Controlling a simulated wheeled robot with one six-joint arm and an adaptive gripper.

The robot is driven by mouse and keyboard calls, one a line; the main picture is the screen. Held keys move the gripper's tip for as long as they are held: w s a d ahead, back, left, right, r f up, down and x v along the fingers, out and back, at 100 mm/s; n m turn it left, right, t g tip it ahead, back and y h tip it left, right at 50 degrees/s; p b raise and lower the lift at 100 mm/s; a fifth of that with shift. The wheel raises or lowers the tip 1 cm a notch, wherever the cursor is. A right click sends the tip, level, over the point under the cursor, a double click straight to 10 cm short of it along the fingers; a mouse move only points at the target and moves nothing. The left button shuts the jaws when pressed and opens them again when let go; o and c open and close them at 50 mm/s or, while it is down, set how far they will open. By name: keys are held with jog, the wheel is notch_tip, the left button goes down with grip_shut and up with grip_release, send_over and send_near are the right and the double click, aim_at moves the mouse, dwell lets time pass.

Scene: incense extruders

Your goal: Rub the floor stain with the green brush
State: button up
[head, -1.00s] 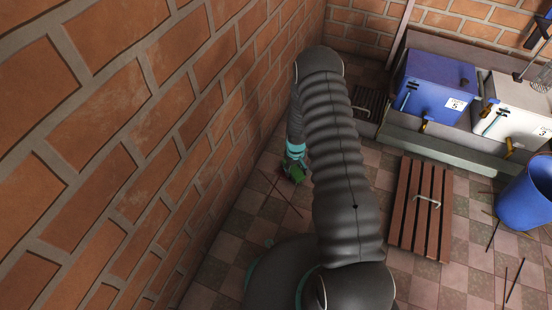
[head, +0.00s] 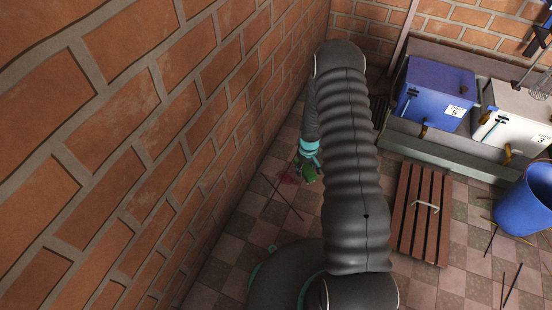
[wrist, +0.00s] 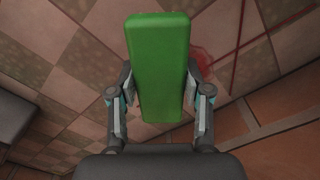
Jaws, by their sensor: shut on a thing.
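The green brush (wrist: 158,60) is a long green block held between the two fingers of my gripper (wrist: 160,90), which is shut on it. In the head view the brush (head: 309,174) shows as a small green patch below my gripper (head: 308,163), close to the floor. The red floor stain (head: 288,176) lies on the tiles just left of the brush in the head view. In the wrist view the stain (wrist: 203,57) shows beside the brush's right edge, partly hidden by the brush and a finger. I cannot tell if the brush touches the floor.
A brick wall (head: 150,130) runs close along the left. Thin sticks (head: 282,197) lie by the stain. A slatted wooden board (head: 407,215), a blue bin (head: 525,205), a blue box (head: 437,92) and a white box (head: 518,118) stand at the right.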

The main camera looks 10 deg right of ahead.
jog(key=shift+r+p, duration=0.4)
jog(key=shift+r, duration=0.75)
